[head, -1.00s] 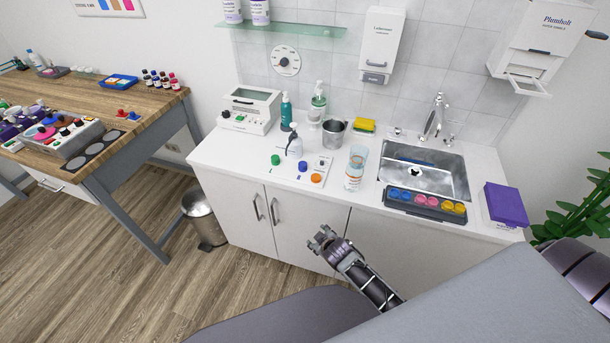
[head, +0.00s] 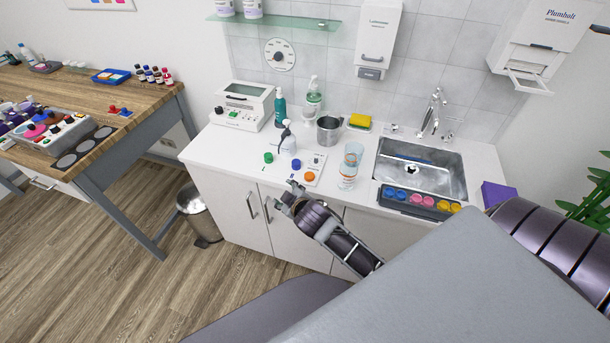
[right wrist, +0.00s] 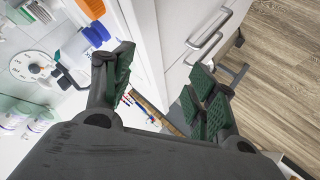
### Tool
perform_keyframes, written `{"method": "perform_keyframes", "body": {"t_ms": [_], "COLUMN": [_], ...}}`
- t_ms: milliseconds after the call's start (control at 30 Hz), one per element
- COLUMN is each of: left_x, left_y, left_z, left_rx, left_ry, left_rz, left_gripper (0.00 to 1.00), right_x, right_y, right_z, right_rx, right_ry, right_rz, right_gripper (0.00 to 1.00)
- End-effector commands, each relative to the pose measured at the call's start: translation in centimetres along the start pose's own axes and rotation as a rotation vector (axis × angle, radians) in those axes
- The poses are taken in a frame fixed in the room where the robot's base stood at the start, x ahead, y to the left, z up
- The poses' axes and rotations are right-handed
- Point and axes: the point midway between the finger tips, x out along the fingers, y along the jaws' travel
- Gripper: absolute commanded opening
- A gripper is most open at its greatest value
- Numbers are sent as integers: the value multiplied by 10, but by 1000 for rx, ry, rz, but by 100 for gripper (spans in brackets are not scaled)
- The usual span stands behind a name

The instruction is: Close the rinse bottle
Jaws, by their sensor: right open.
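A small pale bottle with a dark bent spout (head: 288,144) stands further left; I cannot tell which is the rinse bottle. A white board (head: 309,165) holds green (head: 269,157), blue (head: 296,164) and orange (head: 310,176) round caps or knobs. My right gripper (head: 287,196) is open and empty at the counter's front edge; its spread fingers show in the right wrist view (right wrist: 160,88). My left gripper is out of view.
A metal cup (head: 329,131), a yellow sponge (head: 359,121) and pump bottles (head: 313,100) stand behind. A tray of coloured pots (head: 416,203) lies before the sink (head: 430,170). Cabinet doors with handles (head: 253,206) are below. Bare counter shows at the front left.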

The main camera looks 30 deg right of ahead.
Motion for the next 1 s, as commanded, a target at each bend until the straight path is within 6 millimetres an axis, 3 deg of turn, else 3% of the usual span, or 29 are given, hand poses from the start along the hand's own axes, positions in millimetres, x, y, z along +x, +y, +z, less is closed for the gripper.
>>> {"method": "perform_keyframes", "body": {"t_ms": [567, 1000], "left_x": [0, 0], "left_y": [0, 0], "left_z": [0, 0], "left_rx": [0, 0], "left_ry": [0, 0], "left_rz": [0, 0], "left_gripper": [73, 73], "right_x": [-4, -26], "right_y": [38, 62], "right_z": [-80, -183], "right_rx": [-193, -519], "right_ry": [244, 583], "right_rz": [143, 332], "right_gripper": [57, 57]}}
